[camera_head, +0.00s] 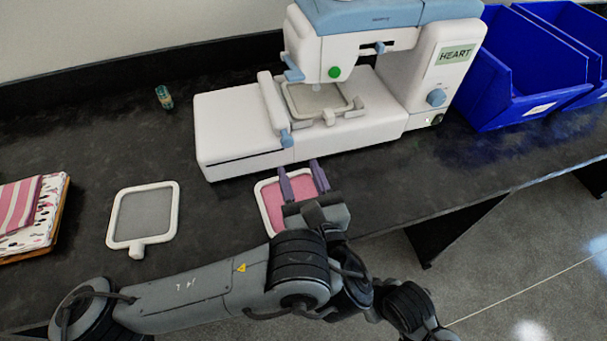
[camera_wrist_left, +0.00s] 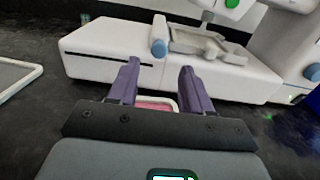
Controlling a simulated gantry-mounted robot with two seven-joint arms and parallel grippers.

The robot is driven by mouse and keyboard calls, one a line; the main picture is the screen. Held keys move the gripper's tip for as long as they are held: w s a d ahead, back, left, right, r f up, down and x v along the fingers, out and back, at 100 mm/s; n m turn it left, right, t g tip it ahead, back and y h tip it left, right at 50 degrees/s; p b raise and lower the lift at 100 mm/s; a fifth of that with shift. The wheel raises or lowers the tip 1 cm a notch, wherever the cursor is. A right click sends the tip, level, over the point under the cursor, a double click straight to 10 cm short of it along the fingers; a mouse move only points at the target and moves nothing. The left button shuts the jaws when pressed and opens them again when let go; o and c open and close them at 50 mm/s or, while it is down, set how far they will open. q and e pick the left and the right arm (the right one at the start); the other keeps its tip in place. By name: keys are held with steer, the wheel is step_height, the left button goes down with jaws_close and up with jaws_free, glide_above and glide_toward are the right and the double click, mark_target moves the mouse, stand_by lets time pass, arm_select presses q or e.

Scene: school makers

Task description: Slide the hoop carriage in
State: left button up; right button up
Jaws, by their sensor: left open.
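The hoop carriage (camera_head: 273,103) is a white upright bar with a blue knob at its front, on the bed of the white and blue embroidery machine (camera_head: 240,120). A grey-centred hoop (camera_head: 318,100) sits beside it under the needle head. In the left wrist view the carriage's blue knob (camera_wrist_left: 159,48) shows beyond the fingers. My left gripper (camera_head: 304,174) is open, its two purple fingers pointing toward the machine, above a white hoop with pink fabric (camera_head: 271,205). Nothing shows between the fingers (camera_wrist_left: 157,85). My right gripper is not in view.
A grey-centred white hoop (camera_head: 146,214) lies on the dark table at left. Folded fabrics (camera_head: 30,215) lie at the far left. A small thread spool (camera_head: 164,97) stands behind. Blue bins (camera_head: 520,75) stand right of the machine. The table's front edge runs close by.

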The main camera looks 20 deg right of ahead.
arm_select(q)
steer(key=shift+s+a, duration=0.1)
steer(key=shift+s, duration=0.75)
